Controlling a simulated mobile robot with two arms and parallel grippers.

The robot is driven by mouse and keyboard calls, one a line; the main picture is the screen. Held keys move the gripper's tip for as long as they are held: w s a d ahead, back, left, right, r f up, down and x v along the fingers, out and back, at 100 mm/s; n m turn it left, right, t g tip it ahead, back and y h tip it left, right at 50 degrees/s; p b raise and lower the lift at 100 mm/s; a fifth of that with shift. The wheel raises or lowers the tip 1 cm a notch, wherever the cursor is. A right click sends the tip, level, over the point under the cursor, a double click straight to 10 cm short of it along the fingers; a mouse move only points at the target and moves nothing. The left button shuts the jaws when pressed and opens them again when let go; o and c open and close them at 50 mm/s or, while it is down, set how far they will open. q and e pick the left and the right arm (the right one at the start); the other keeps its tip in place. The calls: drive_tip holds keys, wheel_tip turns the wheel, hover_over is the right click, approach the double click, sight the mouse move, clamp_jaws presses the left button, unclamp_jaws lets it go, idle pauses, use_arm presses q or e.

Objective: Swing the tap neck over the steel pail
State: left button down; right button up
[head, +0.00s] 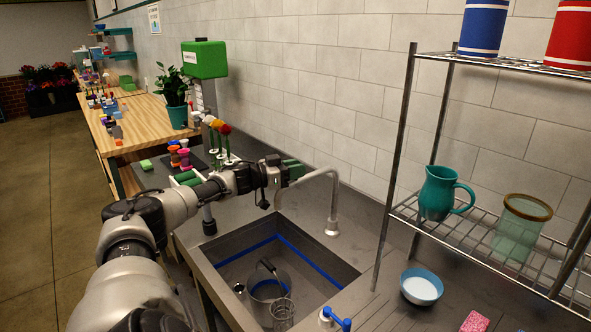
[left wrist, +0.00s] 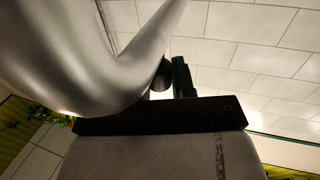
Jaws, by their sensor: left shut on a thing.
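The tap neck (head: 316,176) is a grey curved pipe rising from its base at the sink's back right edge and arching left. My left gripper (head: 287,179) is shut on the tap neck near its spout end, above the sink's back part. In the left wrist view, a large shiny curved pipe, seemingly the tap neck (left wrist: 95,65), fills the upper left beside the dark fingers of my gripper (left wrist: 172,78). The steel pail (head: 268,290) stands in the sink, nearer the front than the spout. My right gripper is not in view.
The sink (head: 232,244) has a blue line inside. A clear glass (head: 282,314) and a small metal cup (head: 240,291) are beside the pail.

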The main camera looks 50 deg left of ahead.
use_arm(q)
drive_tip(key=shift+a, duration=0.1)
drive_tip(key=c, duration=1.3)
unclamp_jaws()
drive_tip(key=o, duration=0.4)
drive_tip(key=shift+a+f, duration=0.1)
drive_tip(key=shift+c, duration=0.2)
drive_tip(key=v, duration=1)
drive_tip(key=shift+s, duration=0.4)
